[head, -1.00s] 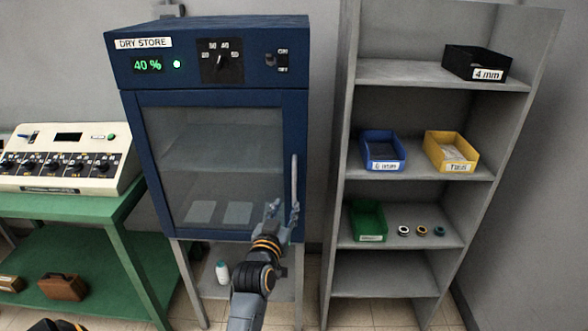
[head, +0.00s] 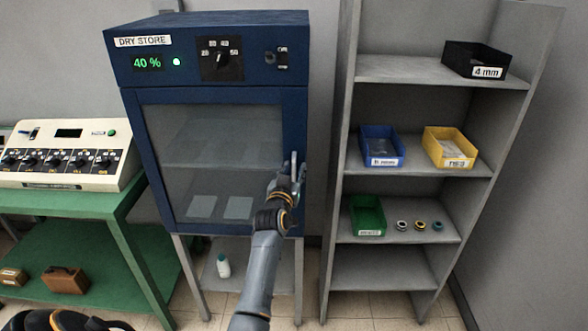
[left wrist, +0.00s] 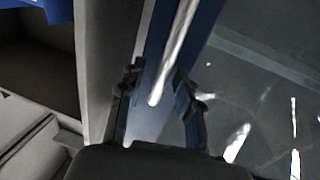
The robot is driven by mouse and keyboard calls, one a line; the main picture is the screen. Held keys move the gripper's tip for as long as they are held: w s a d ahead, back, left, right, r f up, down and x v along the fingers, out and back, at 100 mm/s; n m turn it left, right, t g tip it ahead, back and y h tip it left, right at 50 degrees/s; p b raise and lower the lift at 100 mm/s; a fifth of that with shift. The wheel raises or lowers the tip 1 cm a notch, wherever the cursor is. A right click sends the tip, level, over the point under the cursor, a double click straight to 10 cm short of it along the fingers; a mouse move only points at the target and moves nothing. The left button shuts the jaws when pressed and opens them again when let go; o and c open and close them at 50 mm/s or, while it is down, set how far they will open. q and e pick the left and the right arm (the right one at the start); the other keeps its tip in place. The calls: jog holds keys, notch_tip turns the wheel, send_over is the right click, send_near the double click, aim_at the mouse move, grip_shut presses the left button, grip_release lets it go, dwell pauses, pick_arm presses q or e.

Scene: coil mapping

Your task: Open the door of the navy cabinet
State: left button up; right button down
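The navy cabinet (head: 215,100) stands left of centre in the head view, labelled DRY STORE. Its glass door (head: 190,150) is shut. A pale vertical bar handle (head: 294,165) runs along the door's right side. My left gripper (head: 293,176) is at the handle's lower part and hides some of it. In the left wrist view the left gripper (left wrist: 157,82) is open. The handle (left wrist: 172,55) lies between its fingertips in the picture, with a gap on both sides. Whether a finger touches it I cannot tell. My right gripper is not in view.
A grey shelf unit (head: 432,70) with small bins stands close on the right. A green bench (head: 85,205) with a control box (head: 70,155) stands on the left. A small white bottle (head: 223,265) is under the cabinet. Wall shows between cabinet and shelf.

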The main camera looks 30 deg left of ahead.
pick_arm(q)
jog(key=shift+w, duration=0.15)
grip_shut()
dwell(0.5)
